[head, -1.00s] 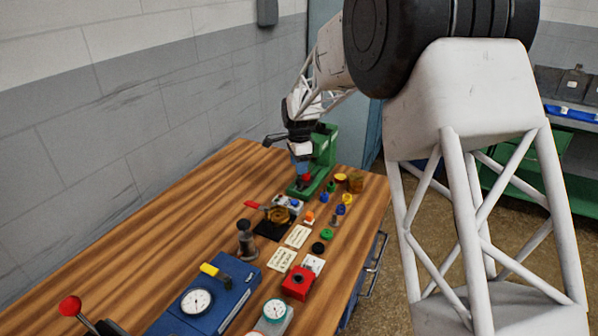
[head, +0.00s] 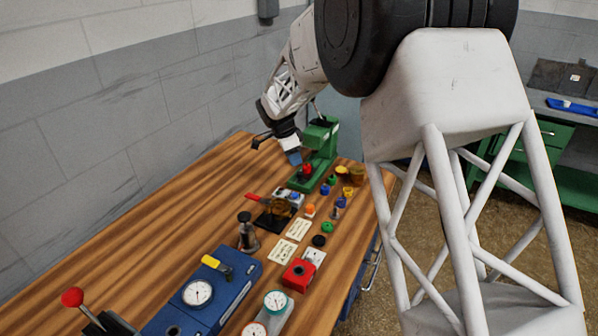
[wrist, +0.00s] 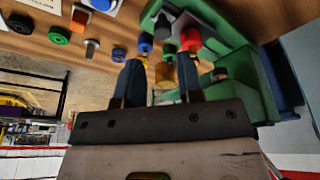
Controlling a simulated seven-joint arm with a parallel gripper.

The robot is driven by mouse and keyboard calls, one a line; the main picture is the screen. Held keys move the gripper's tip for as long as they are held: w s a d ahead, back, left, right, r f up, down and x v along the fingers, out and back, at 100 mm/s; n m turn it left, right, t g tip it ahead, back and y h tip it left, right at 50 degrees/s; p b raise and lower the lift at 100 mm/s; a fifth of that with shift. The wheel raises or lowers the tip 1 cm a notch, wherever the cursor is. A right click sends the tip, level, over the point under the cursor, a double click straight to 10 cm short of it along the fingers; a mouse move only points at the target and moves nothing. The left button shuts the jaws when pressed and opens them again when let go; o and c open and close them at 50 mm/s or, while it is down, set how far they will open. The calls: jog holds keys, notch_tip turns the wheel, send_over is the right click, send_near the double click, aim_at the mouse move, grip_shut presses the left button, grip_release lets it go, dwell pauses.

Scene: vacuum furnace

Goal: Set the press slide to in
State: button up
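The green press (head: 322,143) stands at the far end of the wooden bench, with a red knob (head: 307,170) low at its front. In the wrist view the green press (wrist: 238,82) fills the right side, and the red knob (wrist: 190,40) shows just beyond the right fingertip. My gripper (head: 294,158) hangs just left of the press column, above the bench. In the wrist view my gripper (wrist: 160,68) has its two blue fingers apart, with nothing held between them. I cannot tell which part is the slide or its position.
Small coloured knobs and a yellow pot (head: 356,174) lie right of the press. A red-handled device (head: 274,214), a dark metal cylinder (head: 246,232), label cards (head: 299,229) and a blue gauge box (head: 207,293) stand nearer. The bench's left side is clear.

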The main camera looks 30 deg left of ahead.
aim_at(300, 173)
jog(key=shift+s+a+r+t+h, duration=0.2)
jog(key=shift+s+a+t+h, duration=0.15)
jog(key=shift+t, duration=0.25)
jog(key=shift+a, duration=0.1)
jog(key=shift+x, duration=3.9)
jog(key=shift+c, duration=0.4)
grip_shut()
